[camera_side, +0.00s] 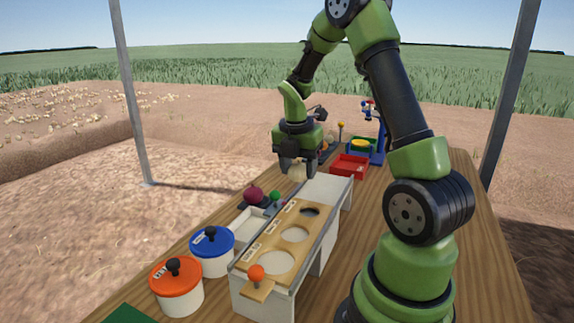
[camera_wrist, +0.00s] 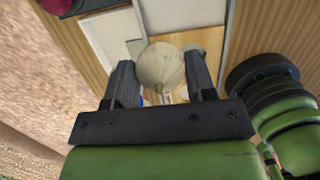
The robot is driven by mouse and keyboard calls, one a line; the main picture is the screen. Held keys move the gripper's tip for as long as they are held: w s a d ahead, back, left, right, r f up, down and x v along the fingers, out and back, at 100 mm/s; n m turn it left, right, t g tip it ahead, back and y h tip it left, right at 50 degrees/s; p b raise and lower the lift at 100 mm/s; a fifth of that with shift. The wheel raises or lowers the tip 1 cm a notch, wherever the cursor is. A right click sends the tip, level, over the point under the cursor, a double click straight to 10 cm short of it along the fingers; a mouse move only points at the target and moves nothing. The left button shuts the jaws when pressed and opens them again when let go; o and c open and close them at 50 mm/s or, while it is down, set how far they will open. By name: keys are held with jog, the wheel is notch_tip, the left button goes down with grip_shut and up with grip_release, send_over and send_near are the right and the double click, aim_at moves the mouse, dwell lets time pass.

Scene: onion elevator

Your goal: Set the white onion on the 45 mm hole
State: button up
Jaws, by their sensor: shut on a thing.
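My gripper (camera_side: 297,174) is shut on the white onion (camera_wrist: 160,66). In the wrist view the pale, round onion sits between the two dark fingers. In the side view the onion (camera_side: 297,171) hangs below the gripper, above the far end of the white bench. The wooden hole board (camera_side: 264,250) lies on the bench in front of it, nearer the camera. It has three round holes in a row: a small dark far hole (camera_side: 310,211), a middle hole (camera_side: 295,235) and a larger near hole (camera_side: 277,262). Their labels are too small to read.
A red onion (camera_side: 253,194) sits left of the board, near a green knob (camera_side: 275,196) and a white tray (camera_side: 247,222). Blue-lidded (camera_side: 211,243) and orange-lidded (camera_side: 174,276) pots stand at the near left. An orange knob (camera_side: 256,272) rises at the board's near end. A red bin (camera_side: 350,168) stands behind.

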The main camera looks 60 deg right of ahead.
aim_at(310, 214)
jog(key=s+a, duration=0.4)
jog(key=shift+d+f, duration=0.2)
jog(key=shift+f, duration=2.8)
jog(key=o, duration=1.1)
jog(key=shift+c, duration=0.2)
jog(key=shift+r, duration=0.1)
